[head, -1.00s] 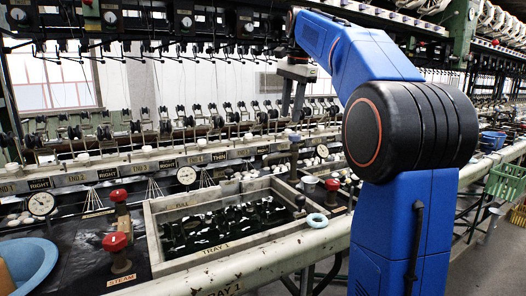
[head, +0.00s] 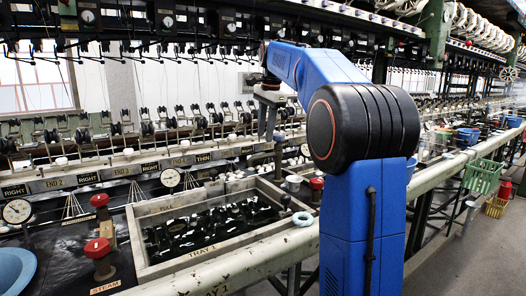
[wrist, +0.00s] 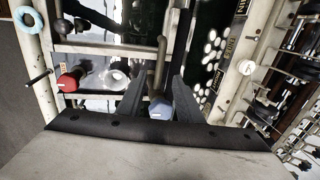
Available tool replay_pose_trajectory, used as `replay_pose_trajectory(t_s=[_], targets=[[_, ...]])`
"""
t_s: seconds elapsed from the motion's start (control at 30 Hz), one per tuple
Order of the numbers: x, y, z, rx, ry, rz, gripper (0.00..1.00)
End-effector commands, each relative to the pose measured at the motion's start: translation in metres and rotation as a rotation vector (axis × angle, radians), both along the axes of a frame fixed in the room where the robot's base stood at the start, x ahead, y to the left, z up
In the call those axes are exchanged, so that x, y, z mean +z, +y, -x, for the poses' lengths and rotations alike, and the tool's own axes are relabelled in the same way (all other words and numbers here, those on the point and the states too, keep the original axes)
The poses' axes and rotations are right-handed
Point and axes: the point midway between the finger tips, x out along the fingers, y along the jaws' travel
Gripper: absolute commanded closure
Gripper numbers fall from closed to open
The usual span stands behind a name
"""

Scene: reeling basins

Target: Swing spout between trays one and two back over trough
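My gripper (head: 268,137) hangs fingers-down behind the back right corner of tray one (head: 165,270). In the wrist view my gripper (wrist: 158,88) has its two dark fingers apart. A grey bent pipe, apparently the spout (wrist: 161,55), and a blue knob (wrist: 160,108) show between the fingers. I cannot tell whether either finger touches them. In the head view a thin upright pipe, apparently the spout (head: 279,160), stands just below the fingers. Tray one holds dark water with glints. Tray two is mostly hidden behind my arm.
A red valve (head: 316,184) and a pale cup (head: 293,184) stand right of tray one. A pale blue ring (head: 302,219) lies on the front rail (head: 250,262). Red steam valves (head: 98,248) and a blue basin (head: 14,272) are at left. Reels line the back.

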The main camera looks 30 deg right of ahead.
Motion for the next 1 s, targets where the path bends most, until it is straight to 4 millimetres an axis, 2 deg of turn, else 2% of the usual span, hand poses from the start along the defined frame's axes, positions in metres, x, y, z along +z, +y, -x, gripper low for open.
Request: replay_pose_trajectory(t_s=[0.2,0.4,0.6,0.87,0.9,1.0], targets=[[-0.039,0.000,-0.007,0.000,0.003,-0.001,0.67],[-0.064,0.001,-0.012,0.000,0.002,-0.001,0.67],[-0.075,0.001,-0.015,0.000,0.001,0.000,0.67],[-0.076,0.001,-0.015,0.000,0.000,0.000,0.67],[-0.076,0.001,-0.015,0.000,0.000,0.000,0.70],[-0.076,0.001,-0.015,0.000,0.000,0.000,0.94]])
